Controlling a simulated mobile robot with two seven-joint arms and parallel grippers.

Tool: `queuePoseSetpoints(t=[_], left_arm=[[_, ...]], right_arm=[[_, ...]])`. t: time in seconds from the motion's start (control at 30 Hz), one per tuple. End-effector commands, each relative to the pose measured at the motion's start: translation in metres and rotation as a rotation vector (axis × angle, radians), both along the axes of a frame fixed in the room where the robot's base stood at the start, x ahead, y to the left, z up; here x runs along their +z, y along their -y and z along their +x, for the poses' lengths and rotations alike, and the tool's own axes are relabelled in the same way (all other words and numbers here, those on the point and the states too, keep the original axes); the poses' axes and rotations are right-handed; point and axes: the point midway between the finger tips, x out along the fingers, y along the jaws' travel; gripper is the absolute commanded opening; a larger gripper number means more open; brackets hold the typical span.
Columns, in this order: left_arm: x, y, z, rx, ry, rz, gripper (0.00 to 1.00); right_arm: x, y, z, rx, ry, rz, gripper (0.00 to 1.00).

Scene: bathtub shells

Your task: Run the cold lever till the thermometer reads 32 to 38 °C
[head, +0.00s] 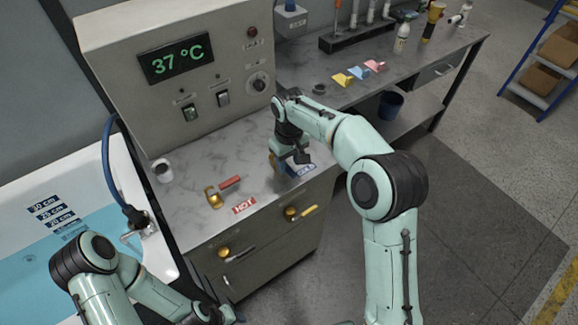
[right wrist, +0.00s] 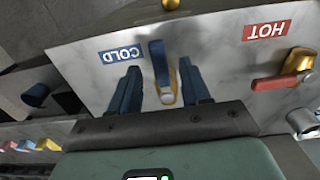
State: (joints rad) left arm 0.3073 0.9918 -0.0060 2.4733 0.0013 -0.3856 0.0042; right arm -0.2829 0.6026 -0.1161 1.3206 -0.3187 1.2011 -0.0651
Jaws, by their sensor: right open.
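The thermometer display (head: 177,58) on the grey panel reads 37 °C in green. In the right wrist view, the blue cold lever (right wrist: 159,62) on its brass base stands between the fingers of my right gripper (right wrist: 164,84). The fingers are open, with a gap on both sides of the lever. The lever's handle points toward the counter's front edge, beside the blue COLD label (right wrist: 121,55). In the head view my right gripper (head: 290,165) covers most of this lever. My left arm shows at lower left; its gripper is out of frame.
The red hot lever (head: 230,184) lies left of my right gripper, near the red HOT label (head: 244,205). The bathtub (head: 160,240) at left holds blue water. Colored pieces (head: 342,80) lie farther back.

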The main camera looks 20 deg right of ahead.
Motion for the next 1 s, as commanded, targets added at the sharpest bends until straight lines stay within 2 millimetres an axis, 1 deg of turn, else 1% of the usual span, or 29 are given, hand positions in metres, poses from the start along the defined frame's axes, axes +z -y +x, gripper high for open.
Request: queuePoseSetpoints(t=[0.03, 0.2, 0.5, 0.57, 0.6, 0.63, 0.67, 0.87, 1.0], left_arm=[[-0.001, 0.000, -0.001, 0.000, -0.001, 0.000, 0.47], [-0.003, 0.000, -0.002, 0.000, -0.002, 0.000, 0.47], [-0.002, 0.000, -0.002, 0.000, -0.002, 0.000, 0.47], [-0.002, 0.000, -0.002, 0.000, -0.002, 0.000, 0.47], [-0.002, 0.000, -0.002, 0.000, -0.002, 0.000, 0.47], [-0.002, 0.000, -0.002, 0.000, -0.002, 0.000, 0.47], [-0.002, 0.000, -0.002, 0.000, -0.002, 0.000, 0.47], [-0.003, 0.000, -0.002, 0.000, -0.002, 0.000, 0.47], [-0.004, 0.000, -0.004, 0.000, -0.004, 0.000, 0.47]], right_arm=[[-0.007, 0.000, 0.000, -0.001, -0.001, 0.000, 0.47], [-0.018, 0.000, 0.000, -0.001, 0.001, 0.000, 0.47], [-0.019, 0.000, 0.001, 0.000, 0.002, 0.000, 0.47], [-0.019, 0.000, 0.001, 0.000, 0.002, 0.000, 0.27], [-0.019, 0.000, 0.001, 0.000, 0.002, 0.000, 0.14], [-0.019, 0.000, 0.001, 0.000, 0.002, 0.000, 0.04], [-0.019, 0.000, 0.001, 0.000, 0.002, 0.000, 0.00], [-0.019, 0.001, 0.000, 0.000, 0.002, 0.001, 0.00], [-0.018, 0.008, -0.002, 0.003, 0.003, 0.000, 0.00]])
